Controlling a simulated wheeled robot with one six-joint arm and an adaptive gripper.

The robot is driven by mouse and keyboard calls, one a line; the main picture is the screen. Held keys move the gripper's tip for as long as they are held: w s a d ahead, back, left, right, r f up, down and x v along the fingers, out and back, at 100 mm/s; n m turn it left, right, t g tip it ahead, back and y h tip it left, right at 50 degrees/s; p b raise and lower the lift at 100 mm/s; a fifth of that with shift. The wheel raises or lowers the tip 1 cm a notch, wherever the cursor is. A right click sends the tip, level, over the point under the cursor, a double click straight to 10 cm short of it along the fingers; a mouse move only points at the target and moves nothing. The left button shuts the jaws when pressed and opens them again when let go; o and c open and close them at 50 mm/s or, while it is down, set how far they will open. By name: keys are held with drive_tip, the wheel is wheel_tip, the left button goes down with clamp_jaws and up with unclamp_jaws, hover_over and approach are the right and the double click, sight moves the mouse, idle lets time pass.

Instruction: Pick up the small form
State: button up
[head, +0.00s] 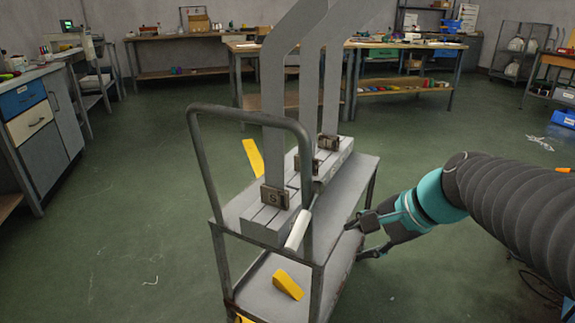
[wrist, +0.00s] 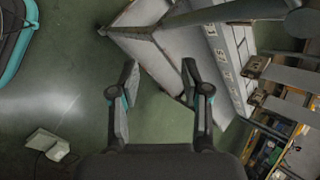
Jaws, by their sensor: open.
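The small form (head: 272,130) is a tall flat grey board that bends near its top. It stands upright in a grey slotted rack, with a plate (head: 274,197) marked S at its foot, nearest me of three forms. Its upper end is cut off by the picture's top. My gripper (head: 361,238) is open and empty, low beside the trolley's right side, apart from the form. In the wrist view the open fingers (wrist: 159,78) have green floor and the trolley's edge between and beyond them. Grey forms and plates show at that view's right; I cannot tell which is the small one.
The grey trolley (head: 345,182) has a tall tube handle (head: 196,160) at its near left end. A white roller (head: 298,231) leans at its near end. A yellow wedge (head: 288,285) lies on the lower shelf. Green floor is free right of the trolley; workbenches stand behind.

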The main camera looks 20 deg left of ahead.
drive_tip(key=w+a+f+m+y+b, duration=0.15)
drive_tip(key=w+a+m+y, duration=0.25)
drive_tip(key=w+a+m, duration=0.4)
drive_tip(key=m+y+b, duration=0.2)
drive_tip(key=m, duration=0.1)
approach(266, 194)
drive_tip(key=w+a, duration=0.1)
drive_tip(key=a+f, duration=0.1)
drive_tip(key=w+a+f, duration=0.1)
drive_tip(key=shift+w+a+b, duration=0.3)
drive_tip(key=shift+w, duration=0.05)
drive_tip(key=shift+s+b+x, duration=0.2)
drive_tip(key=shift+b+x, duration=0.05)
drive_tip(key=shift+x, duration=1.05)
drive_tip(key=shift+s+b+x, duration=0.2)
drive_tip(key=shift+b+x, duration=0.05)
drive_tip(key=shift+x, duration=1.1)
drive_tip(key=shift+f, duration=0.1)
clamp_jaws()
